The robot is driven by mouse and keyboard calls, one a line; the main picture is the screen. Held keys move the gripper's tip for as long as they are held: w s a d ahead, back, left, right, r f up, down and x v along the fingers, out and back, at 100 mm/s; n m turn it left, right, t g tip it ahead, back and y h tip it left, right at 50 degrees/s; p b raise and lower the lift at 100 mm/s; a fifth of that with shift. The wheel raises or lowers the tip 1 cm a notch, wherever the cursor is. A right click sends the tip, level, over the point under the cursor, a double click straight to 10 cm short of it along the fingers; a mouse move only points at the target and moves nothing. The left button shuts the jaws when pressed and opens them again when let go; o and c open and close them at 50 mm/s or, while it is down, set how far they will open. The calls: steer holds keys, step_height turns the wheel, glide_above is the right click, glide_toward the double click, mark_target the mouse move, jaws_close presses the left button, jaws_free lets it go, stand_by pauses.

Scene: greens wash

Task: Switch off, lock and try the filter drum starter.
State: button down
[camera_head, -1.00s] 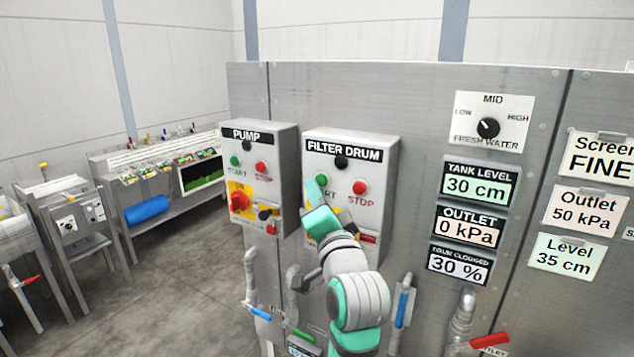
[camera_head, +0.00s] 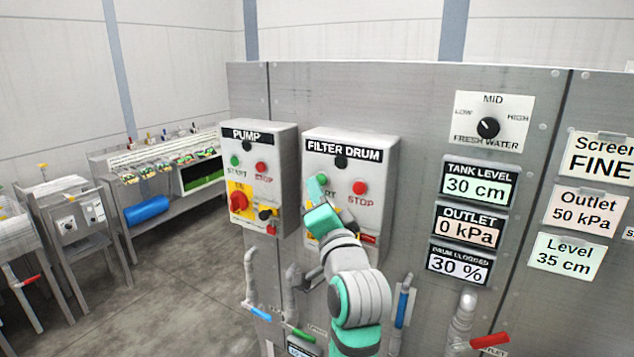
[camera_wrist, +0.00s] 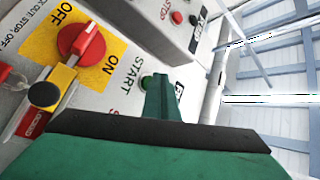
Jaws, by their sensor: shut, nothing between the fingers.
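The filter drum starter (camera_head: 388,150) is a grey box with a green START button, a red STOP button (camera_head: 360,187) and a black knob above. My gripper (camera_head: 317,190) is shut and empty, its green fingertips at the START button. In the wrist view its fingers (camera_wrist: 160,95) overlap the edge of the green button (camera_wrist: 147,82); contact is not certain. The red rotary switch (camera_wrist: 80,40) sits on a yellow OFF/ON plate; I cannot tell its exact setting. Beside it are a yellow and black piece (camera_wrist: 55,85) and a red tag (camera_wrist: 33,118). My arm hides most of this in the head view.
The pump starter (camera_head: 285,160) stands close on the left with its own red switch (camera_head: 239,201). Displays show 30 cm, 0 kPa and 30 %. Pipes with blue, green and red (camera_head: 490,341) valve handles stand below. The floor at left is clear.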

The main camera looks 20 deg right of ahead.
steer(key=shift+w+d, duration=0.4)
steer(key=shift+d, duration=0.1)
stand_by(0.9)
stand_by(0.4)
steer(key=shift+s+a, duration=0.55)
steer(key=shift+a, duration=0.15)
steer(key=shift+s+a, duration=0.8)
steer(key=shift+a, duration=0.2)
steer(key=shift+s+a, duration=0.75)
steer(key=shift+a, duration=0.2)
